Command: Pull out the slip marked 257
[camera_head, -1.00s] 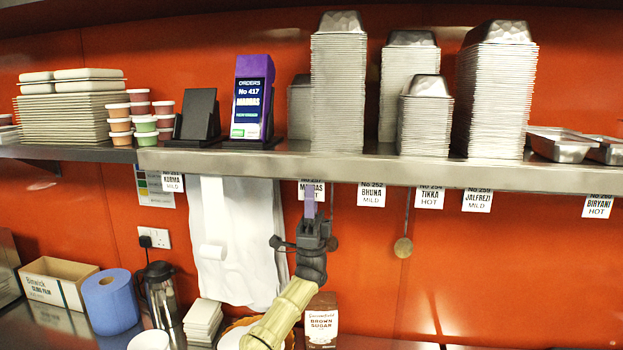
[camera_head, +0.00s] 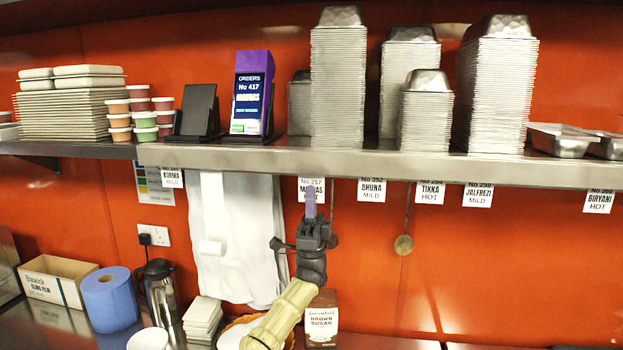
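The slip marked No 257 (camera_head: 319,184), a white card reading Madras, hangs below the front edge of the steel shelf (camera_head: 400,166). My gripper (camera_head: 310,194) points upward in front of this slip. Its pale purple fingertip overlaps the slip and covers part of its lower lettering. The fingers line up as one narrow shape, so I cannot tell whether they are open or shut, or whether they touch the slip.
Other slips hang along the same edge: Korma (camera_head: 172,178) to the left, No 252 Bhuna (camera_head: 372,190), Tikka (camera_head: 431,192), Jalfrezi (camera_head: 477,195) and Biryani (camera_head: 598,202) to the right. Stacked foil containers (camera_head: 338,85) and an order screen (camera_head: 250,95) stand above. White bags (camera_head: 240,240) hang left of my gripper.

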